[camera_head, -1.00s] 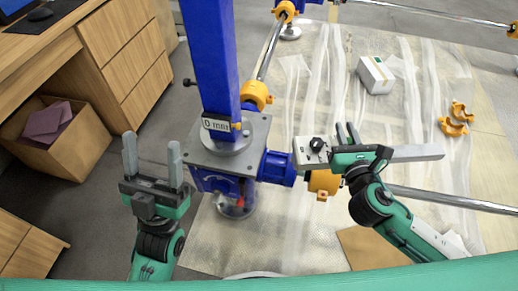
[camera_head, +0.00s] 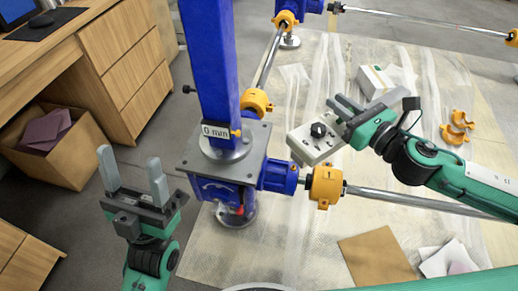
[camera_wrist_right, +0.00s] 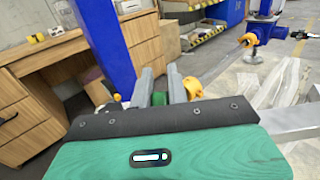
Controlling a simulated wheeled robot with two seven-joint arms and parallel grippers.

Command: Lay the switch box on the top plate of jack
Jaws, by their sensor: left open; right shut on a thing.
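The switch box (camera_head: 318,143) is a pale box with a black knob, and a grey bar sticks out behind my right gripper in line with it. My right gripper (camera_head: 350,108) is shut on the box and holds it in the air, tilted, to the right of the jack. The blue jack has a grey square top plate (camera_head: 250,143) with a blue column and a "0 mm" label on it. The box is apart from the plate. My left gripper (camera_head: 131,168) is open and empty, left of the jack. The grey bar also shows in the right wrist view (camera_wrist_right: 290,127).
A blue motor (camera_head: 278,177) and an orange coupling (camera_head: 326,186) with a steel shaft extend right from the jack. A wooden desk (camera_head: 120,60) and a cardboard box (camera_head: 75,150) stand at left. A white carton (camera_head: 375,80) and orange clamps (camera_head: 456,127) lie on the plastic-covered floor.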

